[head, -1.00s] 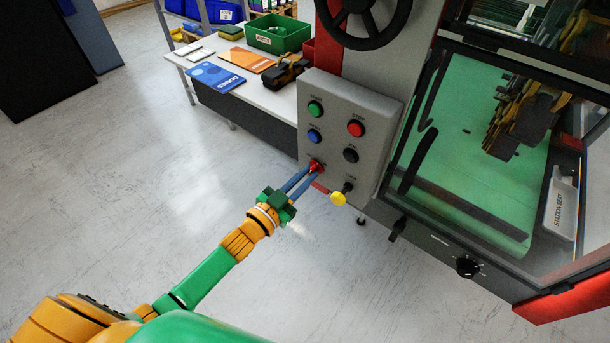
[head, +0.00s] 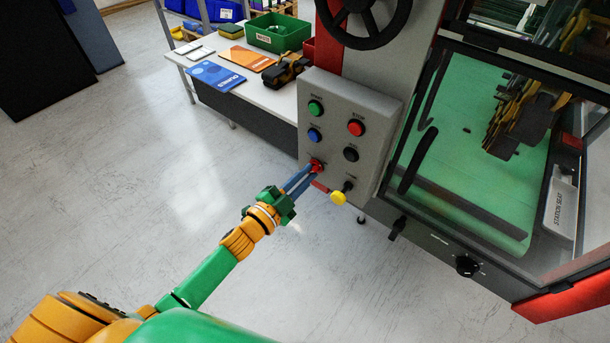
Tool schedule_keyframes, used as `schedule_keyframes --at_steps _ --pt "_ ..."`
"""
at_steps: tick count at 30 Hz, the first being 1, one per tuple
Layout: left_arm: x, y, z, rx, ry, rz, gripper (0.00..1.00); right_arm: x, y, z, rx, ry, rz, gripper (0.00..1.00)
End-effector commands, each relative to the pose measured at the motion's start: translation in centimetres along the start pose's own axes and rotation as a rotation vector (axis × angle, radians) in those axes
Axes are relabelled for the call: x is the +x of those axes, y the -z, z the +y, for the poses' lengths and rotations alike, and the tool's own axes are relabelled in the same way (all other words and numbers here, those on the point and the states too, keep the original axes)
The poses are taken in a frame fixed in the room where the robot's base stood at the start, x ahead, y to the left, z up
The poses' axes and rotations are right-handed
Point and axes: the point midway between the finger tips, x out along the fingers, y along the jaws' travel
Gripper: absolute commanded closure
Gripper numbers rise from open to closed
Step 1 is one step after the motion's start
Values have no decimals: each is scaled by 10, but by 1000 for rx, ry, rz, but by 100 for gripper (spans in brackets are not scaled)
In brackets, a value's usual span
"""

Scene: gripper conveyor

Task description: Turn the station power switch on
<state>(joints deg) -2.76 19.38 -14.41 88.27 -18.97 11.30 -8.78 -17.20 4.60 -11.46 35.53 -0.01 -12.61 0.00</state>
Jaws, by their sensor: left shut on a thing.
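The grey control panel (head: 338,108) stands at the middle of the head view, with green, blue, red and black buttons. A red switch (head: 317,164) sits at its lower left. My left gripper (head: 313,171) reaches in from lower left, and its blue fingers are shut on the red switch, partly covering it. The switch's label and exact position are too small to read. A yellow-ended lever (head: 338,198) sticks out at the panel's lower right, apart from the fingers. My right gripper is not in view.
A black handwheel (head: 364,18) is above the panel. A glass-doored machine (head: 410,165) stands to the right, with a black knob (head: 467,266). A table (head: 238,70) behind holds a green bin (head: 278,34) and booklets. Open floor lies to the left.

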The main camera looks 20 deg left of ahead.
Motion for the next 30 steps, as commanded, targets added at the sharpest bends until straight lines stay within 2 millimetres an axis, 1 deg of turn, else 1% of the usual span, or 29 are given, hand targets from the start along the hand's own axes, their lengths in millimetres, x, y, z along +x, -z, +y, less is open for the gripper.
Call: schedule_keyframes --at_steps 12,13,14,15,16,25,28,30 --pt "0 1 -2 10 3 2 100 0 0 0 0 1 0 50" --pt "0 1 -2 10 3 2 81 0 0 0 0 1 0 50" --pt "0 1 -2 10 3 2 73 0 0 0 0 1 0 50" --pt "0 1 -1 10 2 2 62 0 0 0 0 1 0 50" --pt "0 1 -1 9 2 2 56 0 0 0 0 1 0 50" --pt "-2 0 0 8 1 0 56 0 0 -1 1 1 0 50" --pt "-13 -1 0 7 -1 -1 56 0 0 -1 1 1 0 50" --pt "-27 0 1 8 -2 -1 56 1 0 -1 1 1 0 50"
